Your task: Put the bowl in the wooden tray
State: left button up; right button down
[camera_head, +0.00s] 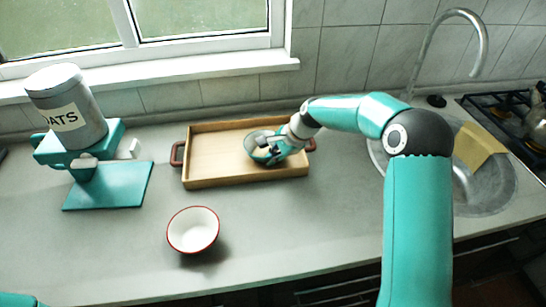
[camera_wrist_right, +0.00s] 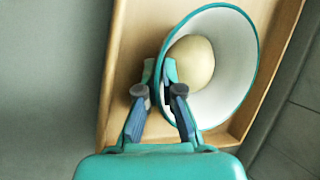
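The wooden tray (camera_head: 215,178) lies on the counter below the window. A white bowl with a teal rim (camera_head: 262,136) is at the tray's right part, partly hidden by my right gripper (camera_head: 270,151). In the right wrist view this bowl (camera_wrist_right: 232,83) looks tilted and holds a pale round thing (camera_wrist_right: 192,62). My right gripper (camera_wrist_right: 158,72) has its fingertips close together on the bowl's near rim, one on each side. Whether the bowl touches the tray floor is unclear. Another bowl, white with a red rim (camera_head: 193,230), stands upright and empty on the counter. My left gripper is not in view.
A teal appliance (camera_head: 107,187) with a grey OATS canister (camera_head: 70,108) stands at the left. A sink (camera_head: 485,190) with a yellow cloth (camera_head: 478,144) and a tap (camera_head: 481,45) is at the right, beside a stove (camera_head: 510,110). The tray's left part is clear.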

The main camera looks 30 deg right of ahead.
jog(key=c, duration=1.3)
grip_release()
jog(key=shift+r, duration=0.1)
jog(key=b+v, duration=0.1)
jog(key=v, duration=1.1)
